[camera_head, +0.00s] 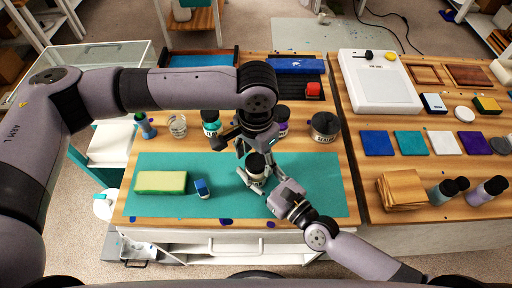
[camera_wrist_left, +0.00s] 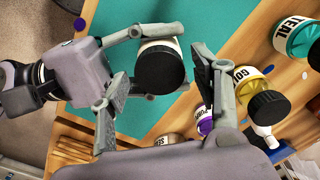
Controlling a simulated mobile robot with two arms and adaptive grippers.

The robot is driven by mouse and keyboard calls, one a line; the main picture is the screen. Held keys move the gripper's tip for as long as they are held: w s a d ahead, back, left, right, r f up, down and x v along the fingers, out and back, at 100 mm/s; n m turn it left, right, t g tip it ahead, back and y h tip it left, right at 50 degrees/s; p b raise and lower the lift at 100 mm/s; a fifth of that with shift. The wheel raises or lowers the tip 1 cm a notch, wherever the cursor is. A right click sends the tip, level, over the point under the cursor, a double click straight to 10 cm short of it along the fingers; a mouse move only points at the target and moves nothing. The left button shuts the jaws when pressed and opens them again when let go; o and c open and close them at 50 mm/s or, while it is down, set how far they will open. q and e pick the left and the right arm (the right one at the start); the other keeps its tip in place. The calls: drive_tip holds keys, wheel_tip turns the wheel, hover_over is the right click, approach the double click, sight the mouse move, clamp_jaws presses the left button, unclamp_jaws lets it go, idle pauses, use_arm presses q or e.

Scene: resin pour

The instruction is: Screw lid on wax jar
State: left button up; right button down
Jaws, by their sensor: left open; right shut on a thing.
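The wax jar (camera_head: 256,176) is a small white jar near the middle of the teal mat (camera_head: 320,185), with its black lid (camera_head: 256,160) on top. In the left wrist view the lid (camera_wrist_left: 161,68) covers the top of the white jar body (camera_wrist_left: 158,32); I cannot tell how tightly it sits. My right gripper (camera_head: 258,180) is shut on the jar body from the front right. My left gripper (camera_head: 247,145) is open just above; its fingers (camera_wrist_left: 160,85) stand apart on either side of the lid, without visible contact. The jar's label is hidden.
Several lidded jars stand behind the mat, including a teal one (camera_head: 211,122) and a sealer jar (camera_head: 325,127). The mat's right part is clear. A white scale (camera_head: 380,85) stands farther right.

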use_arm(q)
drive_tip(key=shift+f, duration=0.25)
drive_tip(key=c, duration=1.2)
drive_tip(key=m, duration=0.3)
drive_tip(key=shift+c, duration=0.2)
drive_tip(key=m, duration=0.5)
drive_tip(key=shift+m, duration=0.3)
drive_tip(key=o, duration=1.3)
